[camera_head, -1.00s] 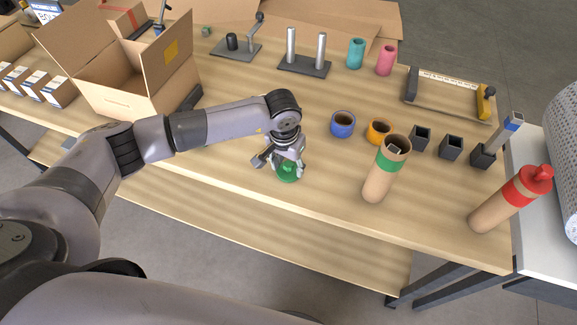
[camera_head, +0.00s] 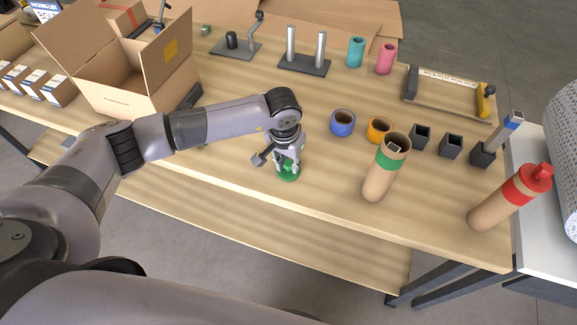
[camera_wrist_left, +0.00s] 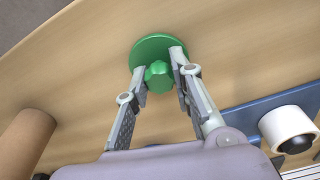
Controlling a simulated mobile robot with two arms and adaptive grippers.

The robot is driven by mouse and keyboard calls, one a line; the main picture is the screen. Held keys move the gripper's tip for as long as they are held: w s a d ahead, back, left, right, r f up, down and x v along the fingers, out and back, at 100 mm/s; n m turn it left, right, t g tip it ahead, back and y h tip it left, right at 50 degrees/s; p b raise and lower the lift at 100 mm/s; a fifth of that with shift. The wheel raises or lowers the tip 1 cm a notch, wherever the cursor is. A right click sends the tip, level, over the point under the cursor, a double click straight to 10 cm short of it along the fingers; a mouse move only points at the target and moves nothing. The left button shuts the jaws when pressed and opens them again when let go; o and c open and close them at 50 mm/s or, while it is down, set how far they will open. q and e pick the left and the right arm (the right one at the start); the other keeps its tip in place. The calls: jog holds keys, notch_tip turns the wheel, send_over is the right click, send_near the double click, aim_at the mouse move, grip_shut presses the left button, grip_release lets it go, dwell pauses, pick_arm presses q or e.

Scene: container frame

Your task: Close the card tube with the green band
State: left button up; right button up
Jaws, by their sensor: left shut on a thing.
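The card tube with the green band (camera_head: 391,162) stands on the table to the right of my left gripper. Its top is open, and something pale shows inside the mouth. A green cap (camera_head: 288,176) with a knob lies on the table near the front edge. My left gripper (camera_head: 287,163) points down and is shut on the cap's knob. In the left wrist view the green cap (camera_wrist_left: 143,50) shows as a disc with its knob between the fingertips (camera_wrist_left: 159,72). The tube's brown side (camera_wrist_left: 24,140) shows at the lower left there. My right gripper is not in view.
A card tube with a red cap (camera_head: 510,196) stands at the right. Blue (camera_head: 343,124) and orange (camera_head: 379,130) rings and several dark square holders (camera_head: 451,146) sit behind the open tube. An open carton (camera_head: 125,85) is at the back left. The table between cap and tube is clear.

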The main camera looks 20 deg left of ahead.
aim_at(289, 162)
pick_arm(q)
jog(key=shift+w+a+r, duration=0.1)
jog(key=shift+r, duration=0.55)
notch_tip(289, 162, up, 19)
jog(key=b, duration=0.4)
jog(key=shift+f+b, duration=0.15)
jog(key=shift+b, duration=0.25)
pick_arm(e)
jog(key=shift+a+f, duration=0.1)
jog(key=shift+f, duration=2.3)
pick_arm(q)
jog(key=s+a+f+n, duration=0.1)
jog(key=s+a, duration=0.1)
jog(key=s, duration=0.3)
jog(key=s+a+f+n, duration=0.1)
jog(key=s+a+f, duration=0.1)
jog(key=s, duration=0.3)
jog(key=shift+f+n, duration=0.3)
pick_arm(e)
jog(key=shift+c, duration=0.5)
